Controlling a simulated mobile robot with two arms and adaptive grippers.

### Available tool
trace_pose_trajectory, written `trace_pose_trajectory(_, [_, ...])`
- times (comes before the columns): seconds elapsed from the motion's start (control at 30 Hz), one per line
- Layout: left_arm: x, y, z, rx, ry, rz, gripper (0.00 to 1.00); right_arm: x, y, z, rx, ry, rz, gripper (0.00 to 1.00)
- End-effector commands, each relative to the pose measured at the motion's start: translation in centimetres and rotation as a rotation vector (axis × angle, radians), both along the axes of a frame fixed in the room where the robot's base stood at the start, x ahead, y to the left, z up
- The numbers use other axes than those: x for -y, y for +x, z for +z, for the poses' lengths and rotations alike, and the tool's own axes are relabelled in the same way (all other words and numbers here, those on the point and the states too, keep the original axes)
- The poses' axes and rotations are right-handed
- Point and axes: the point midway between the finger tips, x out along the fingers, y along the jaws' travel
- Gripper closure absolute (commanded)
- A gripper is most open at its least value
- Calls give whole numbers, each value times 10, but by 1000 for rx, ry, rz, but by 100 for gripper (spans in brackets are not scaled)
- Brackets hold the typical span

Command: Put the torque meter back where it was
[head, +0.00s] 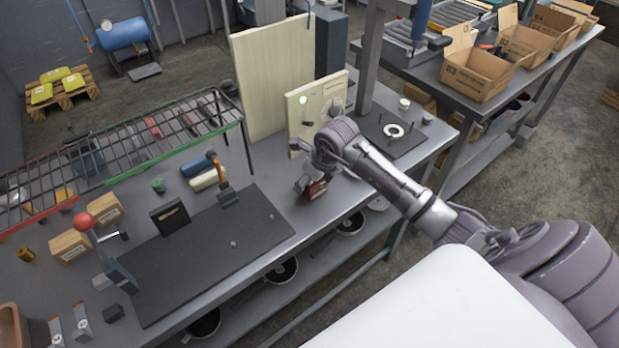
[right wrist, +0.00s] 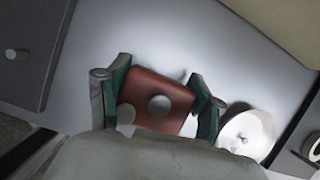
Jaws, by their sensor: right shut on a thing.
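The torque meter appears to be the dark red block (head: 315,189) with a grey round knob on its face. In the head view it is at the bench, below the cream panel with dials, and my right gripper (head: 312,178) is over it. In the right wrist view the red block (right wrist: 165,92) sits between the two green-padded fingers of my right gripper (right wrist: 158,100), which is shut on it. I cannot tell whether its underside touches the bench. My left gripper is in neither view.
A cream panel (head: 299,106) with a green light and a dial stands just behind. A dark mat (head: 190,262) lies to the left, a dark plate (head: 410,143) with a white ring to the right. A wire rack (head: 140,138) stands at left. Bare bench (head: 262,165) lies between mat and panel.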

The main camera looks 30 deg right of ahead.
Motion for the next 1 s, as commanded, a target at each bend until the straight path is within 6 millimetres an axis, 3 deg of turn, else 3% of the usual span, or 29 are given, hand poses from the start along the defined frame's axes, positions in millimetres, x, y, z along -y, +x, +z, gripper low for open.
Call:
trace_pose_trajectory(0.07, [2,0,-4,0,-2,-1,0,0,0,-3,2,0,0,80])
trace_pose_trajectory(0.1, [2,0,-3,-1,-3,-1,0,0,0,-2,0,0,0,29])
trace_pose_trajectory(0.23, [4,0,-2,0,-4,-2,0,0,0,-2,0,0,0,9])
trace_pose_trajectory(0.67, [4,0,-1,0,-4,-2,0,1,-1,5,2,-1,1,9])
trace_pose_trajectory(1.0, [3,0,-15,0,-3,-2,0,6,-26,66,6,-4,1,9])
